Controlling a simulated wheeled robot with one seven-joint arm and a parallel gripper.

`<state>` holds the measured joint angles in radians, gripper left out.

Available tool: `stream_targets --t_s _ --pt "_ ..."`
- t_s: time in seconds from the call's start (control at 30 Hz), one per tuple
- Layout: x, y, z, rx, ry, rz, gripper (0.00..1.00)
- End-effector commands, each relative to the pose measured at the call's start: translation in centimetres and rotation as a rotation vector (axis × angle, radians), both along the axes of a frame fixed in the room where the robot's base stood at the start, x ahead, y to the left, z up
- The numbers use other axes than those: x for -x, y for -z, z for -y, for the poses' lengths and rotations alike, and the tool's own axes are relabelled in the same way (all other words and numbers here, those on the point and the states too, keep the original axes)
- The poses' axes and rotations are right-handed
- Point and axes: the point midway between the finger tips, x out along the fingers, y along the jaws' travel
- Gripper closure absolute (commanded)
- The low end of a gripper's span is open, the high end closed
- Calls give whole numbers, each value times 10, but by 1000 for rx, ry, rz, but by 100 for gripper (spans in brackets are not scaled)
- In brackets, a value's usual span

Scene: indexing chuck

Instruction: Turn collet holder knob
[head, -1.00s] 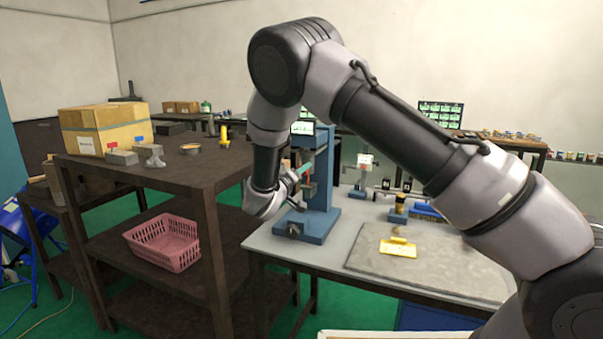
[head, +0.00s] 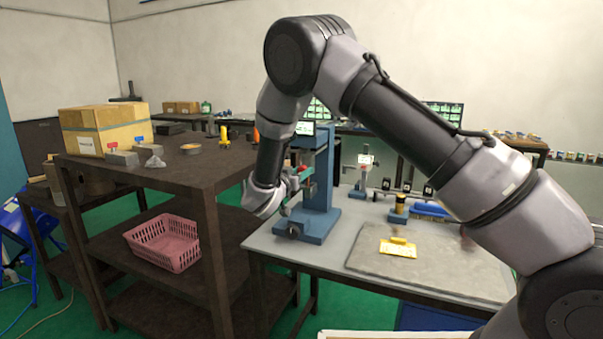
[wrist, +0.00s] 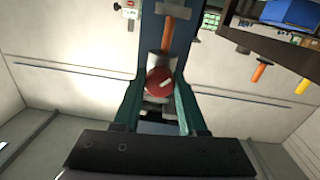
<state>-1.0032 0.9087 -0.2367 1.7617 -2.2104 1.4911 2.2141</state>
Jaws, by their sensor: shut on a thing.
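The blue upright fixture (head: 322,185) stands on the left end of the grey workbench, with a small display on its top. A round red knob (wrist: 159,82) with a pale mark on its face shows in the wrist view. The two teal fingers of my gripper (wrist: 159,94) are on either side of the knob, shut on it. In the head view my gripper (head: 297,190) is at the left side of the fixture's column. My wrist partly covers the contact there, and the knob is hard to make out.
An orange handle (wrist: 169,32) sits just beyond the knob. A brown shelf unit (head: 208,220) with a pink basket (head: 164,243) stands close on the left.

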Motion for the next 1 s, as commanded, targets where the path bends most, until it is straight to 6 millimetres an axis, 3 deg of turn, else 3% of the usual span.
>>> stream_targets --t_s 0.57,0.6,0.67,1.0 --pt "1 2 1 -32 1 9 100" --pt "1 2 1 -32 1 9 55" --pt "1 2 1 -32 1 9 32" --pt "1 1 0 -33 -1 10 30"
